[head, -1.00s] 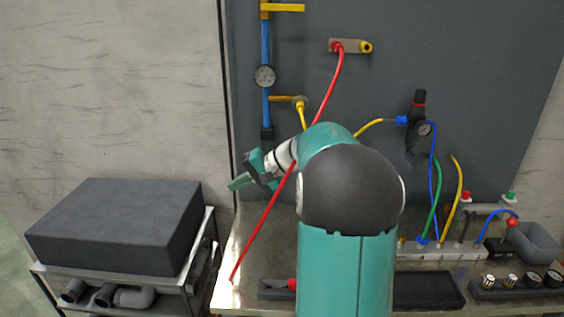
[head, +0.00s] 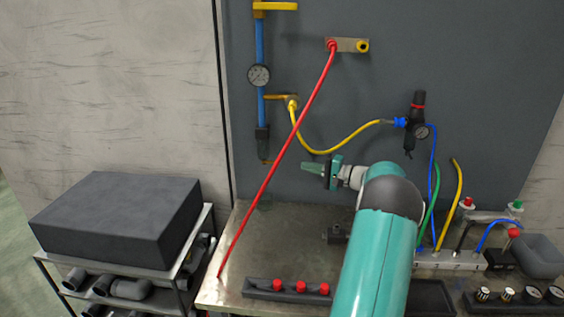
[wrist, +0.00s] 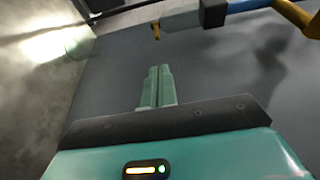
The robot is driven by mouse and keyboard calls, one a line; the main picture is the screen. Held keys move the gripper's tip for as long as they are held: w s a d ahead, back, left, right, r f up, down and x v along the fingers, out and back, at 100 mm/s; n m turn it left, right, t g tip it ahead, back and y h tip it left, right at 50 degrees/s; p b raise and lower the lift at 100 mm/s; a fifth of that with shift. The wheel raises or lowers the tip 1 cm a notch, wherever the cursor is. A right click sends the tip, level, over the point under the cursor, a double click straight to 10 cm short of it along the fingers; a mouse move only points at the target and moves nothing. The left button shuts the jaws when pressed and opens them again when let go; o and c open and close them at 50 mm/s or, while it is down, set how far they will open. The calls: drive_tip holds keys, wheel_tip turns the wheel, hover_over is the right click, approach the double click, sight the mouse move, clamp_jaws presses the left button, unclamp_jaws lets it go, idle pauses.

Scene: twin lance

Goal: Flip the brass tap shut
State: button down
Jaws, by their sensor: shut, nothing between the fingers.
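A small brass-coloured piece (head: 265,161) hangs under the dark block (head: 262,140) at the foot of the blue pipe (head: 261,45). It also shows in the wrist view (wrist: 156,31), ahead of my fingertips. A yellow lever (head: 276,6) lies crosswise at the pipe's top, and a yellow branch (head: 280,97) leaves it lower down. I cannot tell for certain which of these is the tap. My gripper (head: 304,167) is shut and empty, pointing left, to the right of the brass piece and apart from it in the picture. Its closed fingers show in the wrist view (wrist: 156,70).
A red hose (head: 280,160) runs diagonally from the wall plate (head: 352,45) to the bench (head: 300,255), between my fingertips and the brass piece in the picture. A yellow hose (head: 340,145) loops above my gripper. A dark box (head: 115,215) stands on the left cart.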

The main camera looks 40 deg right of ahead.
sight(269, 162)
drive_tip(key=x, duration=0.9)
drive_tip(key=shift+w+a, duration=0.2)
drive_tip(key=shift+w, duration=0.15)
